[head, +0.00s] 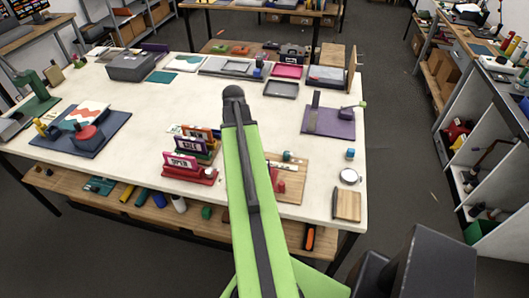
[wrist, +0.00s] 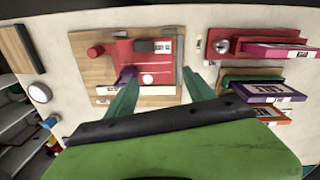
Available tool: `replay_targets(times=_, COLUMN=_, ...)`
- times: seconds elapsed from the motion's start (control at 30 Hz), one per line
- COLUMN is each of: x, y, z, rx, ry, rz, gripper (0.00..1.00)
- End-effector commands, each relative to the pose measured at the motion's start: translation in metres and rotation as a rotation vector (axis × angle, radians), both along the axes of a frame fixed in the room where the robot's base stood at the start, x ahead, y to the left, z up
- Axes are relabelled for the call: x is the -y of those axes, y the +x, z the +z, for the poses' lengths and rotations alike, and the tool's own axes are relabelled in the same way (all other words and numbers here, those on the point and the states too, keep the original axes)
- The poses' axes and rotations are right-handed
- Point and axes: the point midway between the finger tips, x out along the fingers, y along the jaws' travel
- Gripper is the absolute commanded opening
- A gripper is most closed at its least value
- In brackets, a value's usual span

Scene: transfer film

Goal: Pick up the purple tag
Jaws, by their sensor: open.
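My gripper (wrist: 162,75) is open, with its two green fingers spread over the near edge of a wooden board (wrist: 105,50) in the wrist view. Nothing is held between them. A purple panel with a white label (wrist: 262,91) stands in a rack right of the gripper, between a pink panel (wrist: 280,51) and an orange-red one (wrist: 262,113). In the head view the purple panel (head: 188,146) is left of my arm. A small purple piece (wrist: 126,74) shows beside the left fingertip. I cannot tell which purple thing is the tag.
A red fixture (wrist: 145,62) sits on the wooden board. A round dial (head: 349,176) and a small wooden block (head: 347,205) lie at the table's right. A purple base with a post (head: 328,121) stands behind them. The table's middle left is clear.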

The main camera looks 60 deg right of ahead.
Motion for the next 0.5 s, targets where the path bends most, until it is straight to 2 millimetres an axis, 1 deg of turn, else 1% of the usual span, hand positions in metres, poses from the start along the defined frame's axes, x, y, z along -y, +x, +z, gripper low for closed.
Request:
replay_targets(times=0.03, x=0.024, y=-0.022, z=0.027, rx=-0.001, ry=-0.001, rz=-0.069, gripper=0.62)
replay_targets(times=0.1, x=0.045, y=-0.046, z=0.036, rx=-0.003, ry=-0.002, rz=-0.136, gripper=0.62)
replay_targets(times=0.2, x=0.06, y=-0.064, z=0.04, rx=-0.005, ry=-0.003, rz=-0.189, gripper=0.62)
replay_targets(times=0.27, x=0.063, y=-0.069, z=0.04, rx=-0.004, ry=-0.003, rz=-0.201, gripper=0.62)
replay_targets(times=0.37, x=0.063, y=-0.069, z=0.036, rx=-0.004, ry=-0.003, rz=-0.202, gripper=0.62)
replay_targets(times=0.47, x=0.062, y=-0.069, z=0.028, rx=-0.004, ry=-0.003, rz=-0.201, gripper=0.62)
replay_targets(times=0.5, x=0.062, y=-0.069, z=0.022, rx=-0.005, ry=-0.003, rz=-0.2, gripper=0.62)
